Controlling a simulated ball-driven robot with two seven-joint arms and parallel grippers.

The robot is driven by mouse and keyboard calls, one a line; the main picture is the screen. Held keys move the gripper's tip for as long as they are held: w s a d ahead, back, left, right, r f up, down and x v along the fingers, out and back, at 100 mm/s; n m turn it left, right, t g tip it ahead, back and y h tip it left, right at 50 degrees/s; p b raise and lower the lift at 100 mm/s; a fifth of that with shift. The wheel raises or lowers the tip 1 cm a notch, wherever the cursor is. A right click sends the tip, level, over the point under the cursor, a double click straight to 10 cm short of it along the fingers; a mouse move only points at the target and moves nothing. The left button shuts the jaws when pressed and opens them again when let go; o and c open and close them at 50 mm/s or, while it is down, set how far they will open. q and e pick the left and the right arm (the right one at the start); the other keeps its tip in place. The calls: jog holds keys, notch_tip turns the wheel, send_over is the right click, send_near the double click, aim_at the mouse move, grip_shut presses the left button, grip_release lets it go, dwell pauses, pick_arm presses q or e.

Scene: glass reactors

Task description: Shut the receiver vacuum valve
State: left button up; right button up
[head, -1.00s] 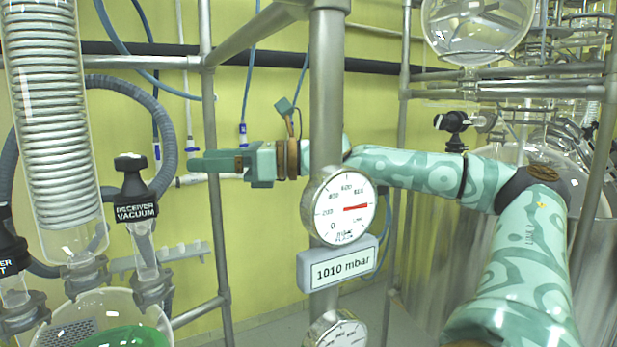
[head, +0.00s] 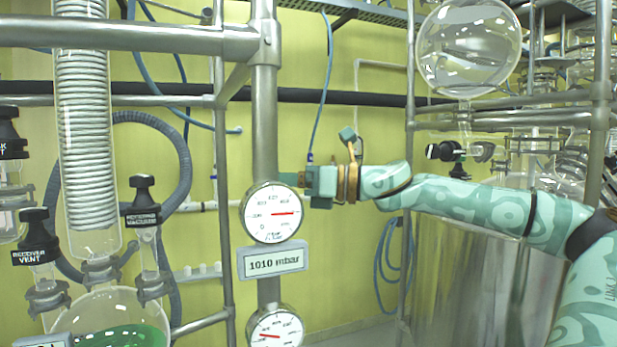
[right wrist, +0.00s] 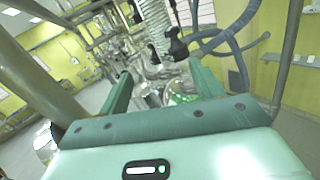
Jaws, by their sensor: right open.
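The receiver vacuum valve (head: 141,207) has a black knob and a black label and stands upright on a glass neck of the receiver flask (head: 112,318), at the left of the head view. My right gripper (head: 289,179) is well to the right of it, behind the gauge post, with its fingers pointing left. The post and gauge hide part of the fingertips. In the right wrist view my right gripper (right wrist: 165,82) is open and empty. Black knobs (right wrist: 177,47) show beyond its fingers, apart from them; their labels are unreadable. My left gripper is not in view.
The receiver vent valve (head: 36,240) stands left of the vacuum valve. A steel post carries a round gauge (head: 271,212), a 1010 mbar display (head: 272,260) and a lower gauge (head: 276,328), between gripper and valve. A horizontal steel bar (head: 120,36) crosses above.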

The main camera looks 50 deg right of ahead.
jog(key=w+d+m+t+h, duration=0.3)
jog(key=w+d+m, duration=0.3)
jog(key=d+m, duration=0.2)
jog(key=shift+d+f+h, duration=0.35)
jog(key=shift+d+h, duration=0.25)
jog(key=shift+d, duration=0.05)
